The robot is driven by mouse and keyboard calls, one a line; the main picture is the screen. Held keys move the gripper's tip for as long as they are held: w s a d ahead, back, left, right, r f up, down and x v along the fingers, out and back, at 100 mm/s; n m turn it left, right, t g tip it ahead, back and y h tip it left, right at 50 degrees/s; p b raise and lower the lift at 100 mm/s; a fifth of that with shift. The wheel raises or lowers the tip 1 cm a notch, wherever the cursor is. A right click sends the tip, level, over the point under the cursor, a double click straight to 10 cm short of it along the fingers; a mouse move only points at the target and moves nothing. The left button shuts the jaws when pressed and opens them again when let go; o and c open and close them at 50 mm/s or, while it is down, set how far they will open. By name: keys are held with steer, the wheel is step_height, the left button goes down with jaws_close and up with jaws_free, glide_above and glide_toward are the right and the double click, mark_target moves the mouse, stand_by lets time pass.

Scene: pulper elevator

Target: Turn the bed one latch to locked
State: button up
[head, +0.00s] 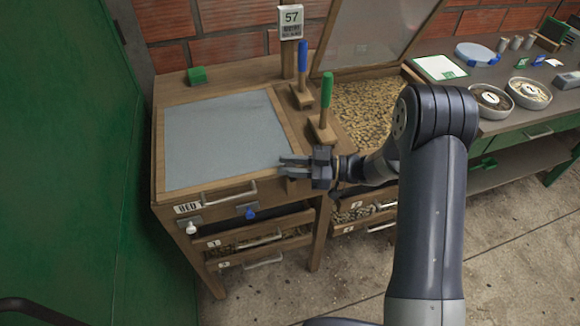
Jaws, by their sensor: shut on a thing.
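The left bed has its grey, wood-framed lid (225,140) closed flat, with a "BED" label (187,208) on its front; the number cannot be read. My gripper (283,167) is at the lid's front right corner, its two fingers pointing left. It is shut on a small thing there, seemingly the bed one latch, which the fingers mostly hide. I cannot tell which way the latch is turned. A small brown piece shows just below the fingers.
A blue-handled lever (302,62) and a green-handled lever (326,90) stand behind my gripper. The right bed's lid (375,35) is raised over beans (365,105). Drawers (262,240) sit below. A bench with bowls (491,101) is at right.

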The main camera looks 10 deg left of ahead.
steer(key=o, duration=0.9)
steer(key=d, duration=0.3)
steer(key=w+d+b, duration=0.1)
steer(key=d, duration=0.6)
steer(key=shift+w+d+b, duration=0.35)
steer(key=shift+w, duration=0.05)
steer(key=shift+a, duration=0.1)
steer(key=a, duration=0.3)
steer(key=s+a+p, duration=0.1)
steer(key=a, duration=0.3)
steer(key=s+a+p, duration=0.1)
steer(key=a, duration=0.2)
steer(key=shift+a, duration=0.4)
steer(key=shift+d+m+t+p, duration=0.1)
steer(key=shift+m+t+p, duration=0.25)
steer(key=shift+m+t, duration=0.55)
steer(key=shift+w+t, duration=0.1)
steer(key=shift+t, duration=0.3)
